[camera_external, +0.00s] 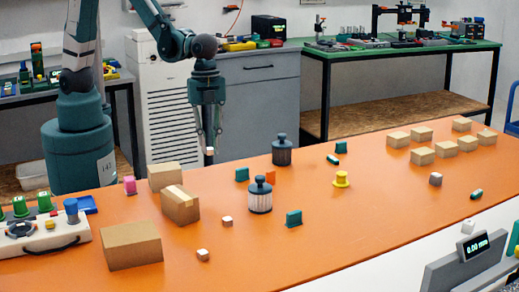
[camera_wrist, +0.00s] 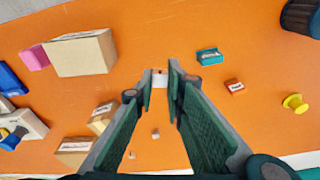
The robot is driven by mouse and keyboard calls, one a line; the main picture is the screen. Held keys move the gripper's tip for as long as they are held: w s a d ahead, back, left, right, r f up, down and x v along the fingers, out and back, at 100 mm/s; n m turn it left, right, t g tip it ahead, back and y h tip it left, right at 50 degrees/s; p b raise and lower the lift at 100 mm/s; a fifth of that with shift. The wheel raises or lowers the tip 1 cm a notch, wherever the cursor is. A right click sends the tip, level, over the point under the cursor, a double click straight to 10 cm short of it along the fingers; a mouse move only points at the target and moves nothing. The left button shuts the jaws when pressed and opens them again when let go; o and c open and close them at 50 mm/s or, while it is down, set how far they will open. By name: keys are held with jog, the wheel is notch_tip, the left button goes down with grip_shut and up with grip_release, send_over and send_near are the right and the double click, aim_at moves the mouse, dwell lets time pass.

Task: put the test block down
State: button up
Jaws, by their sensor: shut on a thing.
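The test block is a small pale cube (camera_external: 210,151) at the tips of my gripper (camera_external: 207,135), which hangs pointing down over the far part of the orange table (camera_external: 340,209). In the wrist view the block (camera_wrist: 160,79) sits between the two green fingertips of my gripper (camera_wrist: 161,76), which are shut on it. The block appears raised above the table, though its height is hard to tell. Most of its sides are hidden by the fingers.
Cardboard boxes (camera_external: 132,245) stand to the left, with a pink piece (camera_external: 130,185). Dark-topped ribbed canisters (camera_external: 260,195), teal pieces (camera_external: 293,218), an orange piece (camera_external: 270,177) and a yellow knob (camera_external: 341,179) stand to the right. Loose small cubes (camera_external: 227,221) lie nearer. Bare table lies between them.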

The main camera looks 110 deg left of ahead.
jog(key=s+d+r+n+p, duration=0.1)
jog(key=s+d+r+p, duration=0.1)
jog(key=s, duration=0.3)
jog(key=s+d+r+n+p, duration=0.1)
jog(key=s+d+r+p, duration=0.1)
jog(key=s+d+r, duration=0.3)
jog(key=shift+s+d+r, duration=0.15)
jog(key=shift+s+d, duration=0.05)
jog(key=shift+s, duration=0.25)
jog(key=b, duration=0.1)
send_over(169, 168)
jog(key=shift+s+a+f, duration=0.1)
jog(key=shift+f, duration=1.4)
jog(key=shift+s+a+f, duration=0.1)
jog(key=shift+f, duration=1.35)
jog(key=shift+f+b, duration=0.45)
jog(key=shift+f, duration=1.65)
jog(key=shift+f, duration=0.15)
